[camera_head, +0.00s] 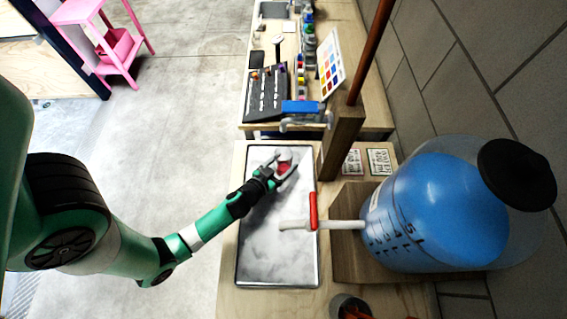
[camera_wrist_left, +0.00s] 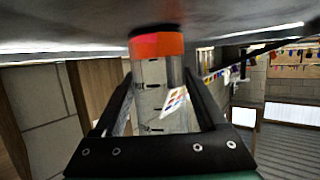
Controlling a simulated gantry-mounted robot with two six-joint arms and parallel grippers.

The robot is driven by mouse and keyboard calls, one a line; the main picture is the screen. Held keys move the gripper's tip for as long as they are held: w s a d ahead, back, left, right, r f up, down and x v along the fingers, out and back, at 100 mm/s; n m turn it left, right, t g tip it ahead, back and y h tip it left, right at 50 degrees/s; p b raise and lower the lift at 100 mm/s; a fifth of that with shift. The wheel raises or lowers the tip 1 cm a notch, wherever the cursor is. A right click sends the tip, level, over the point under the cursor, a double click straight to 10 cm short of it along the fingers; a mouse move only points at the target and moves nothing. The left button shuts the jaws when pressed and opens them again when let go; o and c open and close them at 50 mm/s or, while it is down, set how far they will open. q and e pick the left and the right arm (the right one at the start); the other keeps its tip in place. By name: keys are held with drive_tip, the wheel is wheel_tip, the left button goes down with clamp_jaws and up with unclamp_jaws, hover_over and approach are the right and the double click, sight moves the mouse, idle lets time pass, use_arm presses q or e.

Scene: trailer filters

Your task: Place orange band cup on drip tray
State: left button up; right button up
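The orange band cup (camera_head: 285,156) is at the far part of the grey drip tray (camera_head: 262,262) in the head view. My left gripper (camera_head: 281,169) has a finger on each side of it. In the left wrist view the cup's orange band (camera_wrist_left: 157,44) shows between my left gripper's fingertips (camera_wrist_left: 158,76), which meet the cup's sides, so it looks shut on the cup. The band end is close to the grey tray surface (camera_wrist_left: 70,30); I cannot tell whether it touches. The cup looks upright. My right gripper is not in view.
A blue-filled jug (camera_head: 435,210) stands right of the tray on a wooden stand. Its white spout with a red lever (camera_head: 313,211) reaches over the tray. A wooden post (camera_head: 342,140), a blue-and-grey tool (camera_head: 302,107) and a colour chart (camera_head: 331,65) stand beyond. The tray's near part is clear.

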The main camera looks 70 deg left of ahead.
use_arm(q)
drive_tip(key=o, duration=0.3)
drive_tip(key=shift+r, duration=0.1)
drive_tip(key=b+v, duration=0.3)
drive_tip(key=v, duration=0.8)
drive_tip(key=shift+s+d, duration=0.2)
drive_tip(key=shift+s, duration=0.1)
drive_tip(key=shift+s+r, duration=0.15)
drive_tip(key=shift+r, duration=0.05)
